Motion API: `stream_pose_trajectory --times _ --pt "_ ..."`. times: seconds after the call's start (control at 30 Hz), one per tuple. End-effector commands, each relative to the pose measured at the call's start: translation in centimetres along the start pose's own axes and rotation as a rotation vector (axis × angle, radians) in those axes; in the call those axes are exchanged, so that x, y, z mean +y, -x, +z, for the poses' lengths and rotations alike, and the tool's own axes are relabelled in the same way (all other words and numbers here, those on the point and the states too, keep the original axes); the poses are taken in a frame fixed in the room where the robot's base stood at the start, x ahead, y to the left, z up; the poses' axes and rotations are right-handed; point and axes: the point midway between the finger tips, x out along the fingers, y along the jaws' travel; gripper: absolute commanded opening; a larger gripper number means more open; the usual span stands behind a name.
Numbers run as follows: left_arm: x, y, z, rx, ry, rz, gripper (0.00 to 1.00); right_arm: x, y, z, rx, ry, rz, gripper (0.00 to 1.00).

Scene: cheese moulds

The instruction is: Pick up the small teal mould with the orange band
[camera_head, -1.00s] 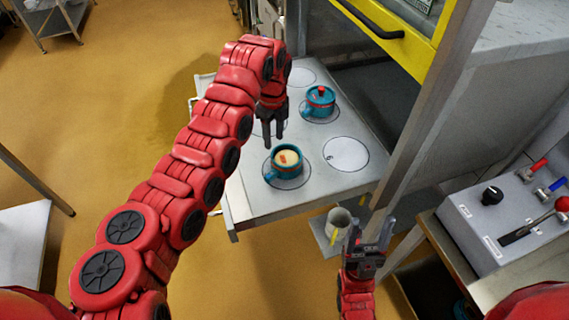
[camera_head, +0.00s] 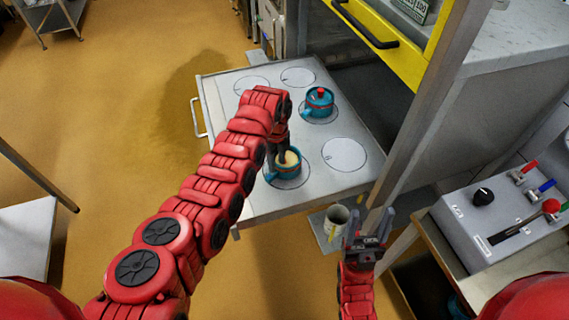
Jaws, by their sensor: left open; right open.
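A teal mould (camera_head: 283,178) with a pale filling stands upright on a marked circle near the front of the grey table. My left gripper (camera_head: 283,158) is open, pointing down at this mould's top; its fingers hide part of the filling, and I cannot tell whether they touch it. A second teal mould (camera_head: 319,105) with a lid and red knob stands on a circle farther back. A band colour is too small to tell clearly on either mould. My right gripper (camera_head: 371,226) is open and empty, below and right of the table's front edge.
The grey table (camera_head: 240,202) has empty marked circles at the back and at the right (camera_head: 345,154). A slanting metal post (camera_head: 425,110) and yellow-framed cabinet stand right; a control box (camera_head: 490,222) is at far right.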

Motion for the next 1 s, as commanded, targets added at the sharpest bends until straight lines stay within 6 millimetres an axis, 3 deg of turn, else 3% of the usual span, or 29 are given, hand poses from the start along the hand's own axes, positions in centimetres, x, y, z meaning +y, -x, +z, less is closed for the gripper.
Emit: stream_pose_trajectory --times 0.2,0.47,1.0 --pt "-0.06 -0.08 0.01 -0.001 0.000 -0.002 0.43 0.00 0.02 0.00 0.000 0.000 0.000 0.63" --pt "-0.07 -0.05 0.03 -0.001 0.000 -0.003 0.00 0.00 0.02 0.01 0.000 0.000 0.000 0.63" --pt "-0.08 -0.02 0.05 -0.002 0.000 -0.003 0.00 0.00 0.02 0.01 0.000 0.000 0.000 0.63"
